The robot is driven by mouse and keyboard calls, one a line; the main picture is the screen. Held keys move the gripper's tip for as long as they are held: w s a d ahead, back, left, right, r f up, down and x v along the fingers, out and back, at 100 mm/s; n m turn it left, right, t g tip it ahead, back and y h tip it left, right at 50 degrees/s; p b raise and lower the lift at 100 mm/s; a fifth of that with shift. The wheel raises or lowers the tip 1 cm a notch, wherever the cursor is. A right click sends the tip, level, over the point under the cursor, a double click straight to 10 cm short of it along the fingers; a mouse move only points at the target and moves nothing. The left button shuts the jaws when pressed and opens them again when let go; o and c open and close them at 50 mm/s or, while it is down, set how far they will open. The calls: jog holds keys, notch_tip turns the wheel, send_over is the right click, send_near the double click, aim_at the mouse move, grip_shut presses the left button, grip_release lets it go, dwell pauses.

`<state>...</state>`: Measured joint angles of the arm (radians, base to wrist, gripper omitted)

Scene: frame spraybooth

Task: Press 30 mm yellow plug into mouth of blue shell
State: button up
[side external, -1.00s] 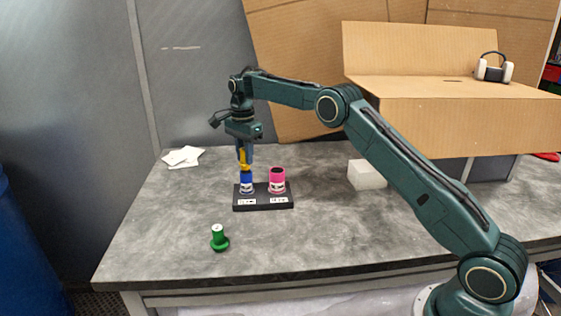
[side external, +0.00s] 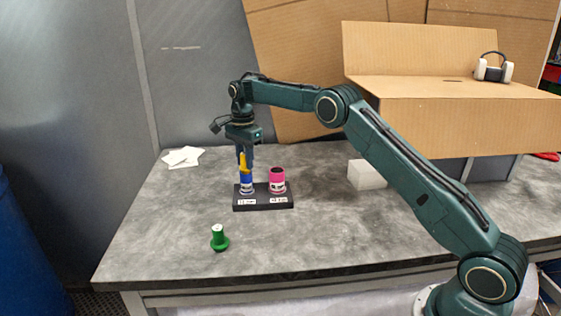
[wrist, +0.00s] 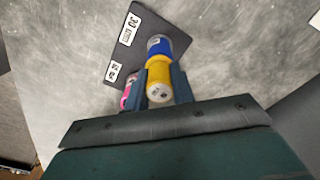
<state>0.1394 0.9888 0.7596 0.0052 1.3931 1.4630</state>
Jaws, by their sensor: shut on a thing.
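The blue shell (side external: 246,182) stands upright in the left place of a black base (side external: 264,202). It also shows in the wrist view (wrist: 159,44). The yellow plug (wrist: 159,80) is between the fingers of my gripper (wrist: 158,88), which is shut on it. In the side view the plug (side external: 243,163) is directly above the blue shell, in line with its mouth. The plug's lower end meets the shell's top; how deep it sits cannot be told.
A pink shell (side external: 277,181) stands in the base's right place, close to my gripper. A green plug (side external: 219,238) stands on the table in front. A white block (side external: 366,174) and cardboard box (side external: 460,125) are to the right. White papers (side external: 183,157) lie at the back left.

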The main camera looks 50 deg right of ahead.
jog(key=shift+f, duration=0.6)
jog(key=o, duration=1.1)
jog(key=shift+c, duration=0.2)
jog(key=shift+r, duration=0.15)
jog(key=shift+r, duration=3.6)
jog(key=shift+r, duration=0.1)
